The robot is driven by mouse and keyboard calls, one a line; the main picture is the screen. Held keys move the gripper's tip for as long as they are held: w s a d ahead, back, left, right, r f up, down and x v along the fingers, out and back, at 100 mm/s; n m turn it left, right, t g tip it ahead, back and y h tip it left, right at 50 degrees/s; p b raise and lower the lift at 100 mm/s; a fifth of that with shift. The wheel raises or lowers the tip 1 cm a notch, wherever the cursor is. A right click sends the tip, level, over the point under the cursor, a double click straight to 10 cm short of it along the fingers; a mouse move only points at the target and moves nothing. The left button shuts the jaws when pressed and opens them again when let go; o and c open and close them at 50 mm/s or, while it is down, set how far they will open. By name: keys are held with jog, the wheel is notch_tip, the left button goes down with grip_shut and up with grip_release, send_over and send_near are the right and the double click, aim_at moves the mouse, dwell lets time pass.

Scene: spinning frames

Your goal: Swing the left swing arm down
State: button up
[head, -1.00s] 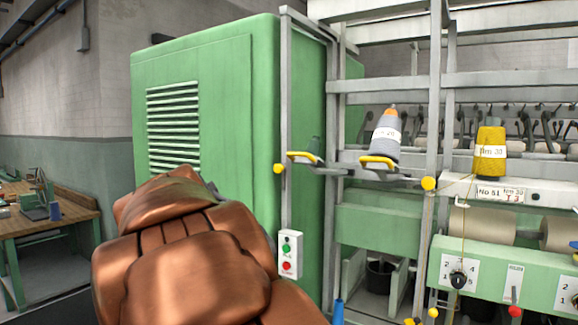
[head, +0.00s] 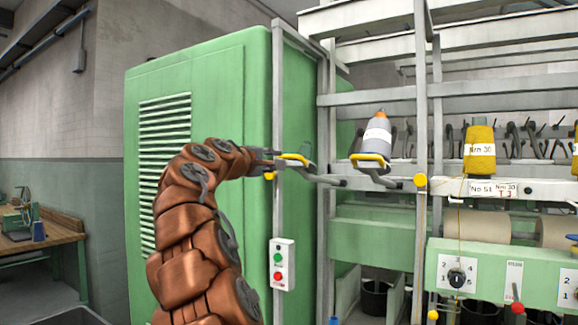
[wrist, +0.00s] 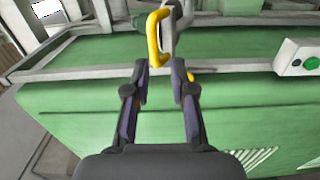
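The left swing arm (head: 321,177) is a grey arm on the machine frame, with a yellow handle (head: 293,158) at its left end. It reaches out roughly level beside the green cabinet. My gripper (head: 277,156) is right at the handle, coming from the left. In the wrist view, the two dark fingers of my gripper (wrist: 159,66) are apart. The yellow handle (wrist: 154,40) lies just ahead of the gap, its near end about at the fingertips. I cannot tell whether they touch. The right swing arm (head: 376,175) has a similar yellow handle and carries a grey cone (head: 377,136).
A green cabinet (head: 230,95) stands close behind my arm. A switch box (head: 282,264) with green and red buttons hangs below the handle. A grey upright post (head: 420,240) stands right of the swing arms. A wooden bench (head: 45,240) is at the far left.

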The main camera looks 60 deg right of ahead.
aim_at(288, 157)
jog(key=shift+w+d+r+p, duration=0.15)
jog(key=shift+d+p, duration=0.25)
jog(key=shift+d, duration=0.95)
jog(key=shift+s+d+r+p, duration=0.15)
jog(key=shift+d+p, duration=0.25)
jog(key=shift+d, duration=1)
jog(key=shift+w+d+r+p, duration=0.15)
jog(key=shift+d+p, duration=0.25)
jog(key=shift+d, duration=0.95)
jog(key=shift+c, duration=0.4)
grip_shut()
